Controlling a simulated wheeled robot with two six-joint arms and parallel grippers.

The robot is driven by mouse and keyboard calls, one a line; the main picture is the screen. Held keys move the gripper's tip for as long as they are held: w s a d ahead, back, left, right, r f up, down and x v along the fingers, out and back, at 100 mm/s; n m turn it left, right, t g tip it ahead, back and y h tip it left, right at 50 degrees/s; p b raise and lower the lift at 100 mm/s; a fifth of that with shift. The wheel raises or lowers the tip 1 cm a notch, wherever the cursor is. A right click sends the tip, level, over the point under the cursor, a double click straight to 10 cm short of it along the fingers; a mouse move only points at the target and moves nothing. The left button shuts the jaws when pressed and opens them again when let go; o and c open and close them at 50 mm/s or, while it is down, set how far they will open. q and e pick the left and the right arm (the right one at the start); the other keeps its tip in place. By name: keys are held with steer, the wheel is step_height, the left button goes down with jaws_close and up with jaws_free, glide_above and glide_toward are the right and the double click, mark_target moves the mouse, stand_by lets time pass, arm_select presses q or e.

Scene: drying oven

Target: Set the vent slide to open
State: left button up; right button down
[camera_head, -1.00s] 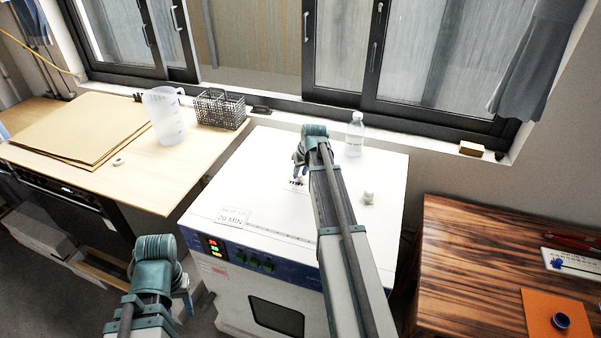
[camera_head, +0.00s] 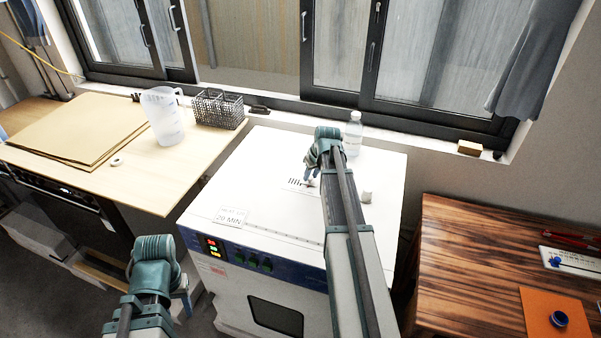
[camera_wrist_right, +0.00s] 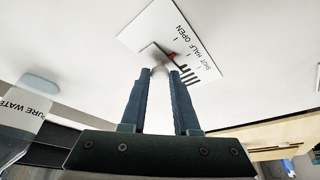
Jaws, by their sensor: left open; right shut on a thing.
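The vent plate (camera_wrist_right: 150,32) lies on the white oven top and reads SHUT, HALF and OPEN. A red pointer (camera_wrist_right: 172,56) shows on the slide beside these words, close to HALF; I cannot tell its exact mark. Dark vent slots (camera_wrist_right: 187,75) show beside the slide, and also in the head view (camera_head: 296,182). My right gripper (camera_head: 311,183) is shut on the slide's pale knob (camera_wrist_right: 159,69), seen between its blue fingers in the right wrist view. My left gripper (camera_head: 184,304) is open and empty, low in front of the oven's left side.
On the oven top (camera_head: 265,160) stand a clear bottle (camera_head: 354,135) at the back, a small white object (camera_head: 365,196) right of my right arm, and a 20 MIN card (camera_head: 230,216). A jug (camera_head: 163,117) and wire basket (camera_head: 219,109) stand on the left table.

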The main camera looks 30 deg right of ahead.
steer(key=shift+s+d, duration=0.5)
steer(key=shift+s, duration=0.1)
steer(key=shift+s+d, duration=0.1)
steer(key=shift+s, duration=0.05)
steer(key=c, duration=0.7)
jaws_free()
steer(key=shift+s+d, duration=0.1)
steer(key=shift+d, duration=0.05)
steer(key=shift+o, duration=0.2)
steer(key=shift+r, duration=0.1)
steer(key=shift+s+r+p, duration=0.1)
steer(key=shift+r+p, duration=0.35)
steer(key=shift+p, duration=0.1)
steer(key=p+v, duration=1.1)
steer(key=v, duration=0.1)
steer(key=shift+s+r+p, duration=0.15)
steer(key=shift+r+p, duration=0.2)
